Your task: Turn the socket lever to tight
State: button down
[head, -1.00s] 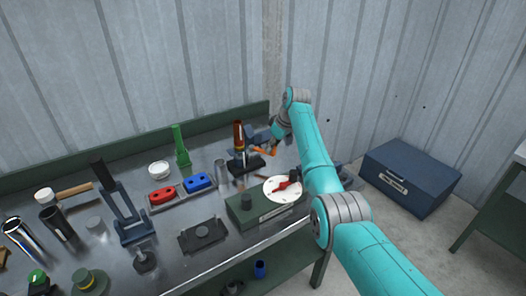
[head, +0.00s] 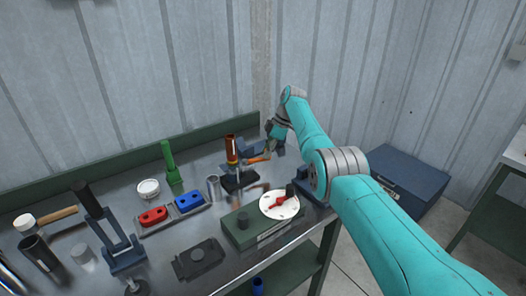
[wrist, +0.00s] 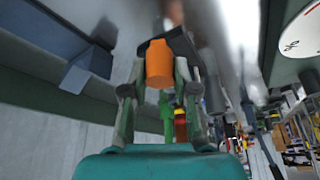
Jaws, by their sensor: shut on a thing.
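The socket lever has an orange handle (head: 259,159). It reaches from beside a dark base (head: 240,181) with an upright red-brown cylinder (head: 232,150) to my gripper (head: 270,152), near the back of the bench. In the wrist view the orange end (wrist: 159,64) lies between the fingers of my gripper (wrist: 158,88), which is shut on it. The lever's joint with the socket is blurred and partly hidden. No tight mark can be read.
A green box (head: 240,234) bears a white dial (head: 270,213) with a red pointer. A grey cup (head: 214,187), a green upright piece (head: 171,160) and red (head: 153,217) and blue (head: 190,202) blocks stand left. A blue chest (head: 412,178) is on the floor right.

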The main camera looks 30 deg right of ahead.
jog(key=shift+w, duration=0.15)
dwell(0.5)
jog(key=c, duration=0.9)
grip_release()
jog(key=v, duration=1.2)
jog(key=shift+d, duration=0.1)
jog(key=shift+f, duration=0.1)
